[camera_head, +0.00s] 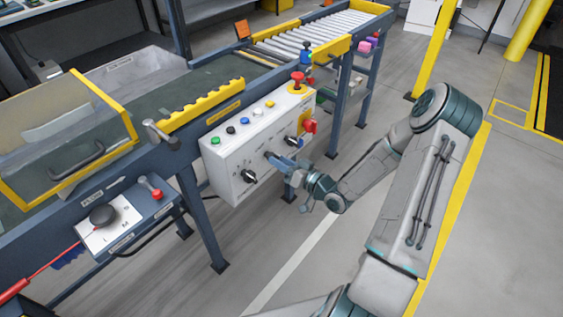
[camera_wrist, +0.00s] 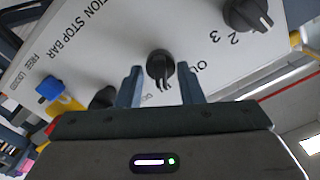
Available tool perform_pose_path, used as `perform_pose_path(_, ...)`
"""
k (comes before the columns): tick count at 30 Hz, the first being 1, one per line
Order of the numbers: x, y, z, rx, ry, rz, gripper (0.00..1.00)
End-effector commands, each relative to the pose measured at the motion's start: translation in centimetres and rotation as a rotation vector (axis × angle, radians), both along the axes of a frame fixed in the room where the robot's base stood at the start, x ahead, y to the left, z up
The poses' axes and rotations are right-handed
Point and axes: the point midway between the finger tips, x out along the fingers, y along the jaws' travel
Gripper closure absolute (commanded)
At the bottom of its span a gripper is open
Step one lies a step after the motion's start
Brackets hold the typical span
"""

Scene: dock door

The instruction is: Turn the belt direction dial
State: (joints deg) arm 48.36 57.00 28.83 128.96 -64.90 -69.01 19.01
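The white control box (camera_head: 262,130) is mounted on the side of the conveyor, with several buttons and dials. My gripper (camera_head: 274,158) is at its front face and hides the dial there. In the wrist view my gripper (camera_wrist: 159,82) is open, with a finger on each side of a black dial (camera_wrist: 160,66). Part of a label reading "OU" is beside this dial, but its full name is hidden. I cannot tell whether the fingers touch it. Another black dial (camera_wrist: 248,14) is at the upper right by "2 3"; it also shows in the head view (camera_head: 249,177).
A third black knob (camera_wrist: 103,97) is partly behind a finger. A blue knob (camera_wrist: 50,88) is at the left. A red mushroom button (camera_head: 297,78) tops the box. A lever panel (camera_head: 108,224) and clear-lidded hatch (camera_head: 75,140) are at left. Floor at right is clear.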

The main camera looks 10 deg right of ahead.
Motion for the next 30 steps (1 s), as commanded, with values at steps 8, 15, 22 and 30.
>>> perform_pose_path(8, -0.8, -0.7, 0.0, -0.002, 0.001, -0.003, 0.66)
perform_pose_path(15, -4.9, -3.7, 0.1, 0.000, 0.001, -0.005, 0.66)
perform_pose_path(22, -8.9, -6.5, 0.1, -0.001, 0.001, -0.004, 0.66)
perform_pose_path(30, -11.1, -8.1, 0.0, 0.000, 0.000, -0.001, 0.66)
